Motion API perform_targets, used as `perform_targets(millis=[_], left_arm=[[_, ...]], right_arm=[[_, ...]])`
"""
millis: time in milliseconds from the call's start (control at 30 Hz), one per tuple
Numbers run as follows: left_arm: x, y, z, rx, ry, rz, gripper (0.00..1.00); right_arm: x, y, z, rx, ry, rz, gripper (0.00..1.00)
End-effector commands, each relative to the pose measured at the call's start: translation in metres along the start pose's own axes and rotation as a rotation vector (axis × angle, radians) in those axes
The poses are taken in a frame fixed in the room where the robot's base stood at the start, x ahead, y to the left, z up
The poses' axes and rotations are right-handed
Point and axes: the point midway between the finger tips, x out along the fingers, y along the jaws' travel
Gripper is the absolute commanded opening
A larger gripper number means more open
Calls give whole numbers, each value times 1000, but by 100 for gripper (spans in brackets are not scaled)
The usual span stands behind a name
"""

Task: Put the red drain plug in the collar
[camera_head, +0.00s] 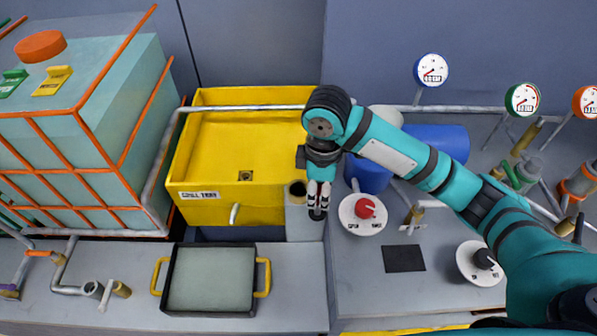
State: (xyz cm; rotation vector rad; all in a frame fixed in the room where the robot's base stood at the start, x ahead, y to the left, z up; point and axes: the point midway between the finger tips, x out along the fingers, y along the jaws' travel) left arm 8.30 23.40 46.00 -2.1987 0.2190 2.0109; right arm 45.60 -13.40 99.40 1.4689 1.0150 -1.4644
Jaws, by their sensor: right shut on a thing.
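My right gripper (318,193) points down beside the front right corner of the yellow tub. It is shut on a small dark piece (317,214), of which only a little shows below the fingertips. I cannot make out any red on it, so I cannot tell whether it is the red drain plug. A dark round opening with a brassy rim (298,188), possibly the collar, lies just left of the fingers on a grey block. My left gripper is not in view.
The yellow tub (215,150) has a spout at its front. A grey tray with yellow handles (211,245) stands before it. A white dial with a red knob (364,208) is close right of my gripper. A pipe (250,107) crosses above the tub.

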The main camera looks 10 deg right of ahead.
Motion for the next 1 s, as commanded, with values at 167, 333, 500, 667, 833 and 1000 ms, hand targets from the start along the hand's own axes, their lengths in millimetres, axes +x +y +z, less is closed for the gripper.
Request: perform_targets(millis=[167,333,500,667,833,1000], left_arm=[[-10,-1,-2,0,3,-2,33],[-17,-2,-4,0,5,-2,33],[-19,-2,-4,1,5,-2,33],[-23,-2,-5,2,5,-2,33],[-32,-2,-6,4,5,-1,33],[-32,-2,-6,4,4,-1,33]], right_arm=[[1,38,-25,3,0,-1,0],[5,69,-44,3,1,1,0],[8,85,-55,0,0,-1,0],[15,89,-56,1,-1,-2,0],[38,88,-56,1,-2,-2,0],[45,89,-57,0,1,1,0]])
